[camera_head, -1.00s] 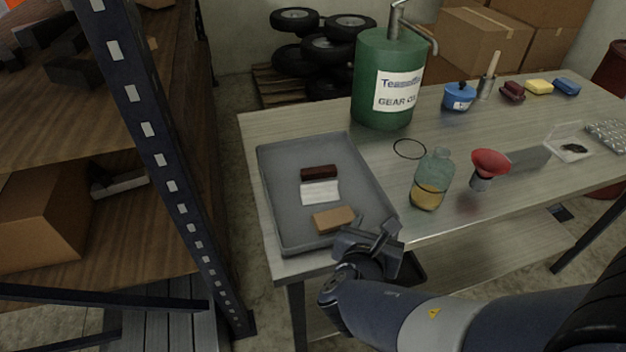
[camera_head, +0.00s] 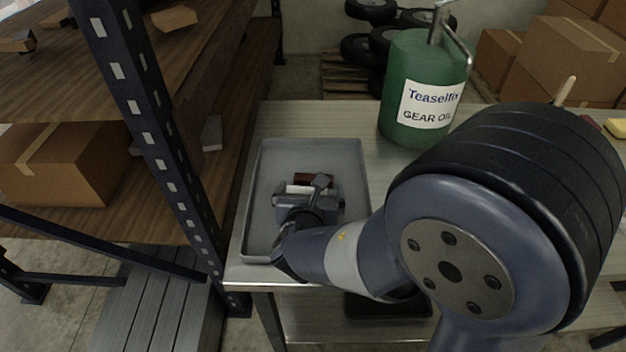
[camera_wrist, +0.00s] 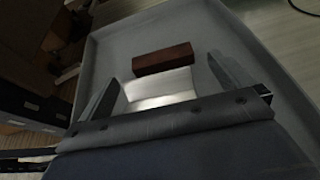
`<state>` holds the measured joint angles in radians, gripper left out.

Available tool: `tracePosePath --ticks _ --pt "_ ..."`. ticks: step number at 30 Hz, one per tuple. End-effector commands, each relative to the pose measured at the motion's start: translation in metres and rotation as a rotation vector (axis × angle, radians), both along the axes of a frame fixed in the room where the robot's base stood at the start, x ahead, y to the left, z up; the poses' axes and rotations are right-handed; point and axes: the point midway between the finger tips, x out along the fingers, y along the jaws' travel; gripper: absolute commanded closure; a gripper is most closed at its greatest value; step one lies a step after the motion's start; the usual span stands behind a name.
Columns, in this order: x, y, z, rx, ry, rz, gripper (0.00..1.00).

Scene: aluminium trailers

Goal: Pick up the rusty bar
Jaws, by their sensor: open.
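The rusty bar, a dark red-brown block (camera_head: 309,179), lies in the grey tray (camera_head: 362,165) on the bench, partly hidden behind my gripper (camera_head: 301,188) in the head view. In the wrist view the whole rusty bar (camera_wrist: 163,60) shows near the tray's far wall. A pale, shiny bar (camera_wrist: 160,87) lies on its near side. My gripper (camera_wrist: 165,72) is open and empty over the tray, its two fingers on either side of the pale bar, with the rusty bar just ahead of the fingertips. Their height above the tray floor is hard to tell.
A green gear oil can (camera_head: 412,118) stands on the bench right of the tray. A shelf upright (camera_head: 150,135) rises close on the left, with a cardboard box (camera_head: 62,165) on the shelf. My arm covers much of the bench at right.

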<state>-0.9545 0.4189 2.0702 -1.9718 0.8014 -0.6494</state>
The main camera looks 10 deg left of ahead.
Motion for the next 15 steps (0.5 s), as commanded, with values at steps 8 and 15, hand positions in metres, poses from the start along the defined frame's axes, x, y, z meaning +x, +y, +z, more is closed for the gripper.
tracePosePath --ticks 8,15 --pt "0.036 0.005 -0.016 -0.003 0.002 -0.003 0.00" --pt "0.048 0.007 -0.021 -0.002 0.002 -0.001 0.00"
